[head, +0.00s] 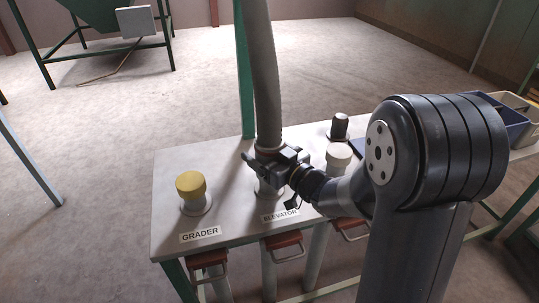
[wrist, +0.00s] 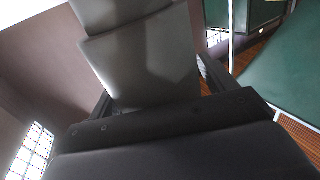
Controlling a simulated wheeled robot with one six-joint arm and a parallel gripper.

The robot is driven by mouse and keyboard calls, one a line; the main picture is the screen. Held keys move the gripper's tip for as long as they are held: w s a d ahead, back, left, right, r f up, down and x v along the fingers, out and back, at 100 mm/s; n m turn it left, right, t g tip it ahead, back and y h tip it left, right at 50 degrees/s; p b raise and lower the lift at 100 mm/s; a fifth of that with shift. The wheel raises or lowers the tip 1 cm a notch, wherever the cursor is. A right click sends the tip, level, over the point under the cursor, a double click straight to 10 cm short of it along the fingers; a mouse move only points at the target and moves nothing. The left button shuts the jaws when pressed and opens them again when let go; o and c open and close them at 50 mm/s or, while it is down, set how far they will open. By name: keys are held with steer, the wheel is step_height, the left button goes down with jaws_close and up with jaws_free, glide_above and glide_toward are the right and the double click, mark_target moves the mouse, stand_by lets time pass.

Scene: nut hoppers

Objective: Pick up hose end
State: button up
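The grey hose (head: 264,80) hangs down from above to the bench, and its lower end is at my gripper (head: 268,157), over the port (head: 268,189) labelled ELEVATOR. The gripper hides the hose end's lower rim, so I cannot tell whether it sits on the port or just above it. In the wrist view the grey hose end (wrist: 150,65) stands between the two fingers of my gripper (wrist: 158,85). Both fingers appear to touch its sides, shut on it.
A yellow-capped port (head: 191,190) labelled GRADER stands left on the white bench (head: 225,165). A pale-capped port (head: 338,157) and a dark knob-like piece (head: 340,126) are to the right. A green post (head: 244,80) rises behind the hose. Red handles (head: 283,241) line the front edge.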

steer(key=c, duration=1)
